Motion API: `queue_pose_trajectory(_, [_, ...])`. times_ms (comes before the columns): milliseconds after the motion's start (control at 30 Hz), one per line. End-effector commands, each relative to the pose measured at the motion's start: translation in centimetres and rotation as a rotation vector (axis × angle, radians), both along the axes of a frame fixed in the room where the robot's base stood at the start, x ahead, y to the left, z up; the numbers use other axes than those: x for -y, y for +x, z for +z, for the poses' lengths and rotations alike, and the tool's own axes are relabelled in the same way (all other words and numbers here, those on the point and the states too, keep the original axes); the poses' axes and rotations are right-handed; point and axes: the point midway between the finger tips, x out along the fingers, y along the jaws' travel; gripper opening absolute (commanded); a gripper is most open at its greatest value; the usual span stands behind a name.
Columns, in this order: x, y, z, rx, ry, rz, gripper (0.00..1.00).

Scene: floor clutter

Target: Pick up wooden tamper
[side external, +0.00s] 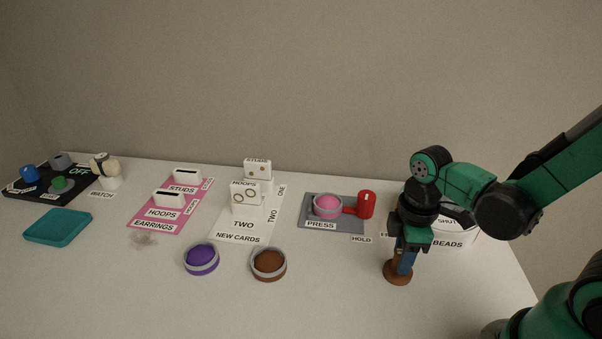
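The wooden tamper appears to be the brown round-based piece (397,274) standing on the white table at the right in the side external view. Its upper part is hidden by my gripper. My gripper (403,262) points down directly over this brown base, with blue and dark finger parts low around where a handle would be. I cannot tell whether the fingers touch it or have closed on it. A brown-filled round dish (268,264) sits to the left, and a purple-filled round dish (201,259) sits further left.
A grey press board (350,226) with a pink mound (328,206) and red handle (366,204) lies behind left of my gripper. A white BEADS container (455,238) stands close right. Card stands, a pink earrings mat (160,222) and a teal tray (58,227) are left. The front table is clear.

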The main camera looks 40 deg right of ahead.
Motion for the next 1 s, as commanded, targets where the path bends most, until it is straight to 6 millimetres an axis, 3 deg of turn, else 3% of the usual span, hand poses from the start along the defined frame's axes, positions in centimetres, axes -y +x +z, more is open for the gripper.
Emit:
queue_pose_trajectory(567, [0.0,0.0,1.0,0.0,0.0,0.0,0.0])
queue_pose_trajectory(767, [0.0,-0.1,3.3,0.0,0.0,0.0,0.0])
queue_pose_trajectory(1000, [0.0,0.0,7.8,0.0,0.0,0.0,0.0])
